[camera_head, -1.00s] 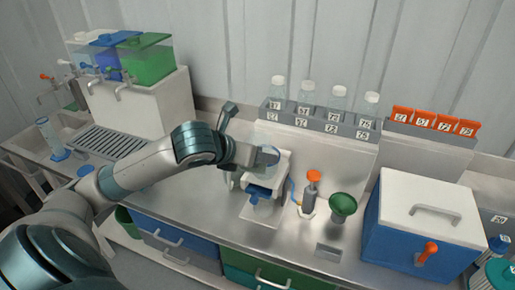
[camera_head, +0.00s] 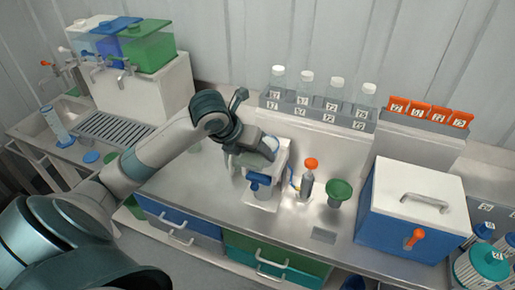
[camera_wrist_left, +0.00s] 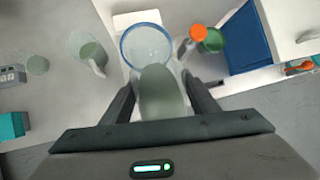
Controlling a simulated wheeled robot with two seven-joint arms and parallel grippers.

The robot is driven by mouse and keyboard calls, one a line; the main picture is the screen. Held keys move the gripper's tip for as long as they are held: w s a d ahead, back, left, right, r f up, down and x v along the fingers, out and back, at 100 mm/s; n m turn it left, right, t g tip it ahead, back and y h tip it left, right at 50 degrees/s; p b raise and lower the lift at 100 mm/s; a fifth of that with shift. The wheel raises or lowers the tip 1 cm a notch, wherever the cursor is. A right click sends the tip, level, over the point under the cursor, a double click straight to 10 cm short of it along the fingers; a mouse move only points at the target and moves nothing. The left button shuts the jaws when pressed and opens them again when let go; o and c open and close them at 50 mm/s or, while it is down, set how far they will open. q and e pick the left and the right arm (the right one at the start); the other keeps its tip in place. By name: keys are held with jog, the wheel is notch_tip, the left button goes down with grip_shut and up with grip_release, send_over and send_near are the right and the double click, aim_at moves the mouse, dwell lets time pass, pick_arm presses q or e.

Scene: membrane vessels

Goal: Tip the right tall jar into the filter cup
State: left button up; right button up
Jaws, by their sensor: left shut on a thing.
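My left gripper (camera_head: 268,148) is over the white filter stand (camera_head: 278,178) in the head view. In the left wrist view its fingers (camera_wrist_left: 163,88) are shut on a pale, see-through greenish jar (camera_wrist_left: 163,95). The jar's far end overlaps the near rim of the round clear filter cup (camera_wrist_left: 147,42), which has a blue rim. I cannot tell whether they touch or whether anything is flowing. In the head view the gripper mostly hides the jar and the cup. My right gripper is not in view.
A bottle with an orange top (camera_head: 308,180) and a green funnel (camera_head: 339,192) stand right of the filter stand. A blue box with a white lid (camera_head: 415,210) is farther right. Numbered bottles (camera_head: 306,90) stand in a rack behind. Another clear vessel (camera_wrist_left: 90,52) stands left of the cup.

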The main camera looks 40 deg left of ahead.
pick_arm(q)
jog(key=shift+g+p, duration=0.3)
jog(key=shift+p, duration=0.15)
jog(key=shift+g+h, duration=0.3)
jog(key=shift+g, duration=0.7)
jog(key=shift+w+r, duration=0.15)
dwell(0.4)
jog(key=shift+w+a+r+n+g, duration=0.2)
jog(key=shift+w+r+n+g, duration=0.25)
jog(key=shift+g, duration=0.45)
jog(key=shift+w, duration=0.15)
jog(key=shift+h, duration=0.3)
jog(key=shift+w+r+g, duration=0.15)
jog(key=shift+r+g, duration=0.35)
jog(key=shift+g, duration=0.5)
